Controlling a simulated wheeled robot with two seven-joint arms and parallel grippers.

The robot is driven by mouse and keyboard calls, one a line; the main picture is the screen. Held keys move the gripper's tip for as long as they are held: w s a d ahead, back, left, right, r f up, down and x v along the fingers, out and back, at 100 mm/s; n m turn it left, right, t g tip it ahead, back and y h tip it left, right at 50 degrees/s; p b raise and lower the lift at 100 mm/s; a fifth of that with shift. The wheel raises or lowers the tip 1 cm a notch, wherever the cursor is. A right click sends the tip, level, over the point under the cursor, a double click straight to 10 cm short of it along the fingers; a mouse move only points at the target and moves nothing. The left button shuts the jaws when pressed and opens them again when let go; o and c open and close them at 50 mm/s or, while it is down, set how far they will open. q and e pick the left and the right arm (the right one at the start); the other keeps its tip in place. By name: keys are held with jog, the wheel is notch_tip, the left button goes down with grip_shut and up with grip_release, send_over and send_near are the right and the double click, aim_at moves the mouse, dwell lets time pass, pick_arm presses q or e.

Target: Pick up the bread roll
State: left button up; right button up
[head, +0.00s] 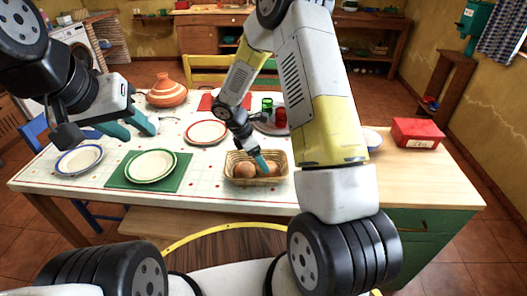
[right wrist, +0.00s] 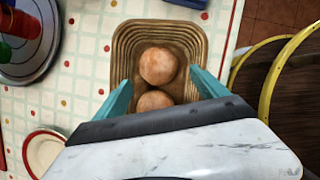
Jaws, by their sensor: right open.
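Two round brown bread rolls lie in a wicker basket (head: 240,183) on the table. In the head view one bread roll (head: 244,171) shows clearly; the other is partly behind my right gripper (head: 262,163). In the right wrist view one roll (right wrist: 158,66) sits between the teal fingers of my right gripper (right wrist: 161,76), with a gap on both sides. The other roll (right wrist: 154,100) is nearer the palm, partly cut off by my gripper body. My right gripper is open, with its fingertips down at the basket (right wrist: 160,30). My left gripper (head: 131,128) is open and empty above the table's left side.
A white plate (head: 151,166) on a green mat (head: 117,178) and a blue-rimmed plate (head: 79,159) lie left of the basket. A tagine (head: 167,91), red-rimmed plate (head: 207,132) and red cup (head: 280,117) stand behind. A red box (head: 417,133) sits on the right counter.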

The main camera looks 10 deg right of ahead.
jog(key=x, duration=0.6)
jog(key=shift+w+d+f, duration=0.1)
jog(key=shift+f, duration=0.15)
jog(key=c, duration=1.1)
